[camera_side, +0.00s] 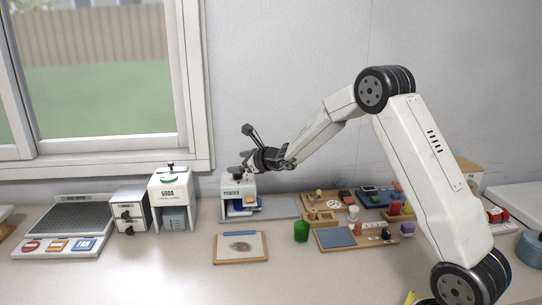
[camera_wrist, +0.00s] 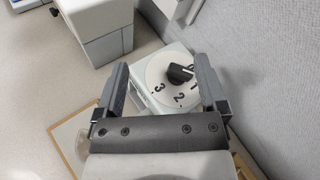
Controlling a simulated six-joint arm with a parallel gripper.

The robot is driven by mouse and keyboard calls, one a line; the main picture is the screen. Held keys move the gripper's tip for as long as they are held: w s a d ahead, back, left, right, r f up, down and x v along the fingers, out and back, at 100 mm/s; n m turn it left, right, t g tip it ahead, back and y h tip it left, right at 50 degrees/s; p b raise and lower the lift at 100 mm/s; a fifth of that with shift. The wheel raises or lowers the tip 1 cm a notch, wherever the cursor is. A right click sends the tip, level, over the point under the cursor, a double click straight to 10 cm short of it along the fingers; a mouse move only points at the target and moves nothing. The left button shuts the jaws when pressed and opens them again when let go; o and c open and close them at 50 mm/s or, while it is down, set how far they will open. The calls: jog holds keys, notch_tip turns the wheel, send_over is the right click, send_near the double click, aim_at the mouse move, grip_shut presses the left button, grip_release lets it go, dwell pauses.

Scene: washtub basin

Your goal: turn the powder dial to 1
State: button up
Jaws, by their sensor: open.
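The powder dispenser (camera_side: 233,191) is a small white box with a "POWDER" label, standing against the back wall in the side view. In the wrist view its top carries a round white dial (camera_wrist: 160,82) with a black knob (camera_wrist: 179,74) and printed numbers. The 1, 2 and 3 are readable; another mark by the knob's right end is partly covered. The knob's narrow end points right, towards that mark, not at the 1. My gripper (camera_wrist: 161,66) is open and empty above the dispenser, its fingers on either side of the dial, apart from the knob.
The soda dispenser (camera_side: 171,197) stands left of the powder dispenser. The wall is close behind.

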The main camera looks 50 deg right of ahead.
jog(key=w+a+r+n+g+y, duration=0.1)
jog(key=a+n+g+y, duration=0.15)
jog(key=n, duration=0.55)
jog(key=w+a+r+n+g+y, duration=0.1)
jog(key=w+a+n+y, duration=0.15)
jog(key=n, duration=0.55)
jog(key=s+d+n+g+h, duration=0.2)
jog(key=d+n+g+h, duration=0.4)
jog(key=n, duration=0.7)
jog(key=shift+d+n+h, duration=0.3)
jog(key=shift+d+n, duration=0.1)
jog(key=shift+d, duration=0.75)
jog(key=shift+w, duration=0.1)
jog(key=shift+x, duration=3.75)
